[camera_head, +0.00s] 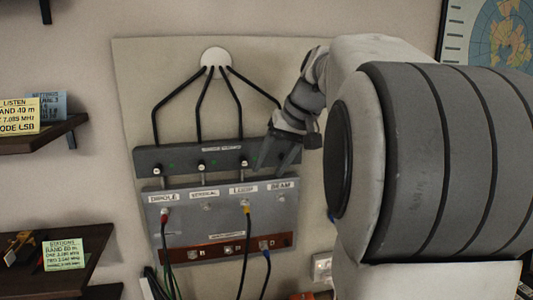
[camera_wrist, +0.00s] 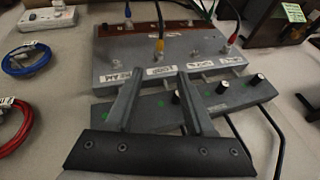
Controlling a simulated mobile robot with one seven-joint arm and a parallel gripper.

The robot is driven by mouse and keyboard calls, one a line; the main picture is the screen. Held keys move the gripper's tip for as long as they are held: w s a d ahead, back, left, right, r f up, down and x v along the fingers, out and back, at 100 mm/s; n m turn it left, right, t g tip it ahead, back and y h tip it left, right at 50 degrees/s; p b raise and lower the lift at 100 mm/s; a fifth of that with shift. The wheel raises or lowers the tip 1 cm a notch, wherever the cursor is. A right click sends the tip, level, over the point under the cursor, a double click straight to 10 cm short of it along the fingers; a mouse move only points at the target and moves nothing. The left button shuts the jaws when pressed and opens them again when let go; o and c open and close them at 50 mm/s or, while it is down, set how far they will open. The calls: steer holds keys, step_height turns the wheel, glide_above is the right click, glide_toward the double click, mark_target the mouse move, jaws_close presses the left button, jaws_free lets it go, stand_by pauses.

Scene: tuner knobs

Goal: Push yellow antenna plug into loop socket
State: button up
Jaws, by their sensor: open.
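The yellow plug (camera_head: 245,208), on a black cable, is at the socket under the LOOP label (camera_head: 243,189) of the grey panel (camera_head: 190,240). In the wrist view the yellow plug (camera_wrist: 160,45) stands just beyond the LOOP label (camera_wrist: 159,71); how deep it sits, I cannot tell. My gripper (camera_head: 277,155) is above the panel, in front of the dark knob bar and up and to the right of the plug. In the wrist view my gripper (camera_wrist: 160,76) has its two fingers apart with nothing between them, pointing toward the yellow plug without touching it.
A dark bar (camera_head: 183,158) with several knobs lies just above the panel. Black cables rise to a white disc (camera_head: 216,59). Shelves stand left.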

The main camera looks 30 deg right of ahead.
steer(key=v, duration=0.3)
steer(key=shift+s+d+r, duration=0.1)
steer(key=shift+r, duration=0.1)
stand_by(0.3)
